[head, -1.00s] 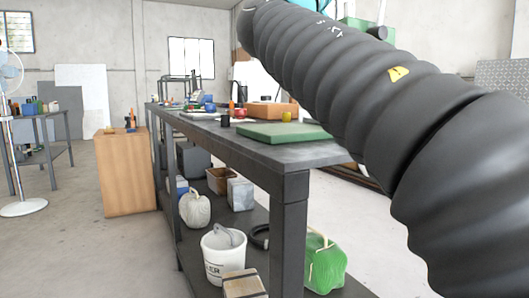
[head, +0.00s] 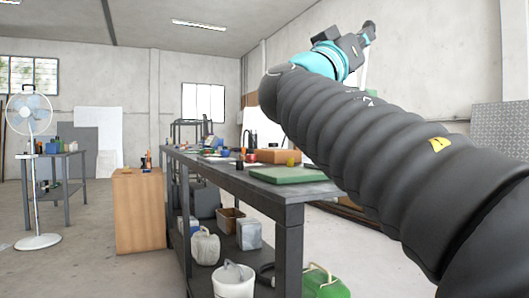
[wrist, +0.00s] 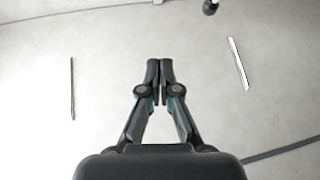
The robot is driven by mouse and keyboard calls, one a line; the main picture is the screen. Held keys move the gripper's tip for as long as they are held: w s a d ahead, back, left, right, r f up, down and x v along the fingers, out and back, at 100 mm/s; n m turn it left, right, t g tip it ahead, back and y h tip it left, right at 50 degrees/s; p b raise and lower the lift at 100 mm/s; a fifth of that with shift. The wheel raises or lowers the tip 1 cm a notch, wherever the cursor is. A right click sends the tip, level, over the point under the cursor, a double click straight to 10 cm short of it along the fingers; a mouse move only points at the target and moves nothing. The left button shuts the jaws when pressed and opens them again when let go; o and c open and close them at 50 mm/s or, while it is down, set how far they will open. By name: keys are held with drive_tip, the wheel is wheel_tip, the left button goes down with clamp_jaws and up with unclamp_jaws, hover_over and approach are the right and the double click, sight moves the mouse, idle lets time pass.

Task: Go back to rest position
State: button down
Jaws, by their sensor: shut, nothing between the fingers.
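My gripper (wrist: 160,72) shows in the middle of the wrist view, with its two fingers together and nothing between them. Behind it in that view are only a pale wall or ceiling and thin fixtures. In the head view my arm rises from the lower right in a black ribbed sleeve. Its teal and dark wrist end is at the upper right, raised above the workbench (head: 292,196) and apart from it. The fingertips cannot be made out clearly there.
The workbench carries a green case (head: 288,175), a brown box (head: 278,156) and small items. A wooden cabinet (head: 139,212) and a fan (head: 30,115) stand left. Floor between them is clear.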

drive_tip(key=s+d+f+n+g+y+p, duration=0.1)
drive_tip(key=d+f+n+y, duration=0.15)
drive_tip(key=f, duration=0.55)
drive_tip(key=d+f+n+g+y+p, duration=0.15)
drive_tip(key=f+y, duration=0.25)
drive_tip(key=f, duration=0.5)
drive_tip(key=s+d+f+n+g+y+p, duration=0.1)
drive_tip(key=d+f+n+g+y, duration=0.15)
drive_tip(key=f, duration=0.55)
drive_tip(key=s+a+f+g+y+p, duration=0.1)
drive_tip(key=s+f, duration=0.4)
drive_tip(key=f, duration=0.5)
drive_tip(key=s+a+f+n+g+y+p, duration=0.1)
drive_tip(key=s+a+f+y, duration=0.3)
drive_tip(key=f, duration=0.5)
drive_tip(key=s+a+f+n+g+y+p, duration=0.1)
drive_tip(key=s+a+f+g+y+p, duration=0.1)
drive_tip(key=s+f+y, duration=0.3)
drive_tip(key=s+a+f, duration=0.1)
drive_tip(key=s+f, duration=0.2)
drive_tip(key=f, duration=0.2)
drive_tip(key=shift+f+g, duration=0.3)
drive_tip(key=shift+f, duration=0.05)
drive_tip(key=shift+a+n, duration=0.1)
drive_tip(key=shift+n, duration=0.15)
